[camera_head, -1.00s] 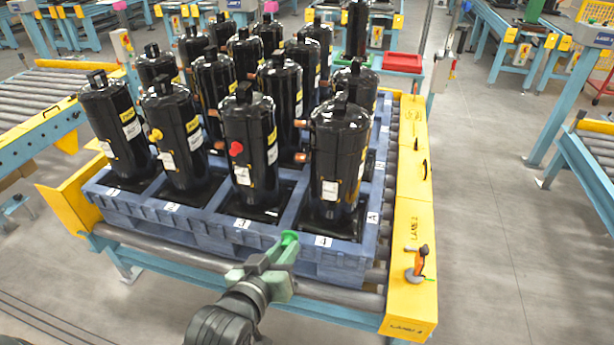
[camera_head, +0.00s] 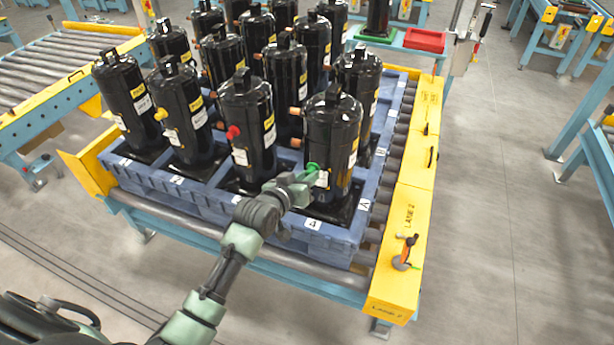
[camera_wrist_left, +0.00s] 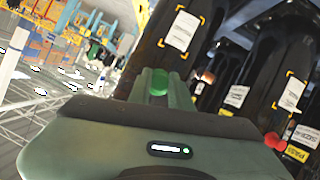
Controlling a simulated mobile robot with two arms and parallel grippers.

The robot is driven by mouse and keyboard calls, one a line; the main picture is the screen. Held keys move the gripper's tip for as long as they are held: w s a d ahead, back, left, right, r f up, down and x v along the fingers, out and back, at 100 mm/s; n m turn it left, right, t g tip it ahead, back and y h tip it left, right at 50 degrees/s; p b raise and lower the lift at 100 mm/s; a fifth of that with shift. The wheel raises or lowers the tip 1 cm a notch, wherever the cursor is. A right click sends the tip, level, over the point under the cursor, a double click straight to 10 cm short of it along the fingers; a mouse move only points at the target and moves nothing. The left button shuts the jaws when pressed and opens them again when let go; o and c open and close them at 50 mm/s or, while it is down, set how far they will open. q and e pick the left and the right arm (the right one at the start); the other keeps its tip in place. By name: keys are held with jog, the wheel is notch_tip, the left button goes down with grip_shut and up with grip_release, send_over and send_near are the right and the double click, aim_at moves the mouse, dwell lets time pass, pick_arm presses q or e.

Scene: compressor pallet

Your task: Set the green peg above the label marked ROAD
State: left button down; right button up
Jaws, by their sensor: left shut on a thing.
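My left gripper (camera_head: 304,179) is shut on the green peg (camera_head: 312,167) and holds it against or just in front of the front right black compressor (camera_head: 334,120). I cannot tell whether they touch. The green peg also shows between the fingers in the left wrist view (camera_wrist_left: 159,82). A white label (camera_head: 322,180) on that compressor sits just below and right of the peg; its words are too small to read. No label reading ROAD can be made out. A copper stub (camera_head: 296,143) shows on this compressor's left side. My right gripper is not in view.
The compressors stand in rows on a blue pallet (camera_head: 270,228) over rollers. A red plug (camera_head: 233,132) and a yellow plug (camera_head: 161,114) sit on neighbouring front compressors. A yellow rail (camera_head: 408,200) runs along the right, with an orange-handled tool (camera_head: 405,255).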

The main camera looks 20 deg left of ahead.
aim_at(311, 166)
pick_arm(q)
jog(key=shift+w, duration=0.85)
jog(key=shift+w+b, duration=0.6)
jog(key=shift+w, duration=1.25)
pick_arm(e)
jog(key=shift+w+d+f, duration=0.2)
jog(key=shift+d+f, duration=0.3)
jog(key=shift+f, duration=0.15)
pick_arm(q)
jog(key=shift+p, duration=0.55)
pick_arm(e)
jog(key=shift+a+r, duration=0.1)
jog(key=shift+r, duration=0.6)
pick_arm(q)
jog(key=shift+w+d+b, duration=0.1)
jog(key=shift+w+b, duration=0.3)
jog(key=shift+w, duration=0.3)
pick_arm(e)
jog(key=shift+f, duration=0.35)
